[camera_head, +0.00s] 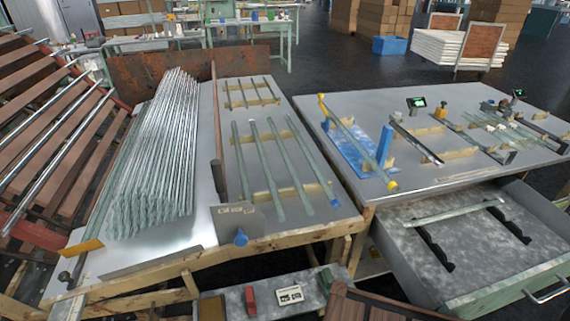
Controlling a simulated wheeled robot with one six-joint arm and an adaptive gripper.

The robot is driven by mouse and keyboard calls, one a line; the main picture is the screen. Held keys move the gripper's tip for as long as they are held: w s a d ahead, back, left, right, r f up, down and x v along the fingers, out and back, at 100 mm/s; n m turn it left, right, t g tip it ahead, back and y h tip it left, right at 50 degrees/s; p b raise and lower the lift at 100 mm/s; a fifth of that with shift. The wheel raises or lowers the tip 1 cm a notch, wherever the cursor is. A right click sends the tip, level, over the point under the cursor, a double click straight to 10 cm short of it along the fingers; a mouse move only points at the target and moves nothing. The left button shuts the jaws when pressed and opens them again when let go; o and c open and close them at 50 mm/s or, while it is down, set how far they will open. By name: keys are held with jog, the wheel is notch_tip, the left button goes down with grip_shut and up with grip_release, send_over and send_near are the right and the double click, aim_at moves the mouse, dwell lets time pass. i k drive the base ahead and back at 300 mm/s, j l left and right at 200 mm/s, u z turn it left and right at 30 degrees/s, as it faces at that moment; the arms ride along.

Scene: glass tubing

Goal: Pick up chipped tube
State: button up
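No tube shows a chip that I can make out at this size. Several separate glass tubes (262,160) lie side by side across wooden rests on the middle table, and the rightmost one (315,163) has a blue end. A large bundle of tubes (150,175) is stacked on the left of the same table. One tube (455,211) lies across two black supports in the open drawer at right. Another tube with yellow ends (352,138) lies slanted at the blue stand on the right table. My gripper is not in view.
The right table (440,180) also holds tools, wooden blocks and loose glass pieces (500,128). A narrow gap separates the tables. A sloped rack (50,120) with rods stands at left. A low grey surface (270,297) with small items is in front.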

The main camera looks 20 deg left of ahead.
aim_at(279, 208)
jog(key=j+u, duration=0.15)
jog(key=u, duration=1)
jog(key=z, duration=1.25)
jog(key=u, duration=1.25)
